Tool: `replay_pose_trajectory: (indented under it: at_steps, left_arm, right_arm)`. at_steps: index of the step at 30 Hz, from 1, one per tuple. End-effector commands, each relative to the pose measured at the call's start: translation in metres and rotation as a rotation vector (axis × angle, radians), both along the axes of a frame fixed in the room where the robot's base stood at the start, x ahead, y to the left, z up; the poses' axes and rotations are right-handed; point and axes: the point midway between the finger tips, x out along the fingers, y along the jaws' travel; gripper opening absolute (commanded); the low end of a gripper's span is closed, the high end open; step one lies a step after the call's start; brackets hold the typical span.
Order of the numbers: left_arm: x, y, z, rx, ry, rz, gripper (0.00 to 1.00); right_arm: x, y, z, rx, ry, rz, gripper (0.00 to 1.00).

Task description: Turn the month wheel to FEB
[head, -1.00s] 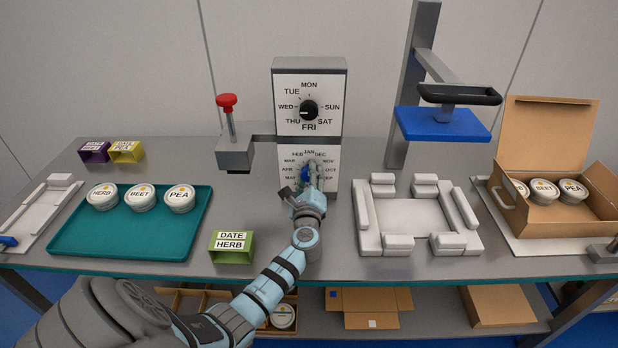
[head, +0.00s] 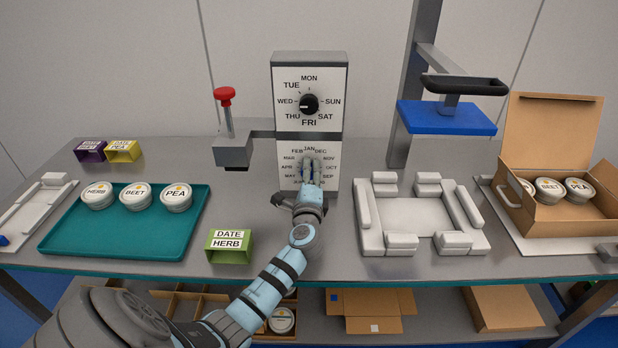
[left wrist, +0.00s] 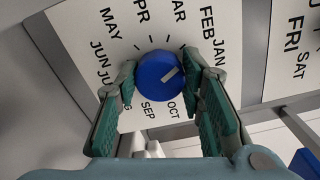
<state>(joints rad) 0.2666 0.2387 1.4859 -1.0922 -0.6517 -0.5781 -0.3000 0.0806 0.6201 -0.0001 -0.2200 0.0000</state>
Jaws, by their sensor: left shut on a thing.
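The month wheel's blue knob (left wrist: 158,74) shows in the left wrist view, with month names in a ring around it on a white panel (left wrist: 80,22). Its pale mark points right and slightly up, roughly towards JAN; the exact month is hard to tell. In the head view the month panel (head: 287,150) is below the day dial (head: 309,104), whose knob is black. My left gripper (head: 311,172) is at the month panel and hides the knob there. It is shut on the knob, one green-padded finger on each side (left wrist: 161,82). My right gripper is out of view.
A stamp post with a red ball handle (head: 225,95) stands left of the dials. A teal tray (head: 110,240) of tubs, a green DATE HERB block (head: 229,246), a white fixture (head: 415,215) and an open carton (head: 552,218) are on the table. A blue press plate (head: 445,119) hangs at right.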

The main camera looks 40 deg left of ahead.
Motion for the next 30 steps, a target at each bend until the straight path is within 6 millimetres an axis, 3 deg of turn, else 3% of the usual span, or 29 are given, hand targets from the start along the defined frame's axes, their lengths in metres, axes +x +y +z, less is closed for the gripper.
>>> replay_pose_trajectory:
  at_steps: [12,13,17,26,30]
  left_arm:
    - [-0.001,0.0,-0.002,-0.012,-0.004,0.001,0.07]
    - [-0.001,0.0,-0.002,-0.012,-0.004,0.001,0.37]
    - [0.0,0.0,-0.001,-0.012,-0.004,0.001,0.55]
    - [-0.001,-0.001,-0.001,-0.011,-0.006,0.0,0.55]
    - [-0.015,-0.012,-0.001,-0.011,-0.006,-0.003,0.55]
  right_arm:
    - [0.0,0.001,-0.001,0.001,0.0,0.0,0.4]
    - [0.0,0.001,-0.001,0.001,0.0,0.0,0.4]
    - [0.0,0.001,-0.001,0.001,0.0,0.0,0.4]
    - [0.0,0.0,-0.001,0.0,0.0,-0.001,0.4]
    - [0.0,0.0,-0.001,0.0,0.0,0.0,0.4]
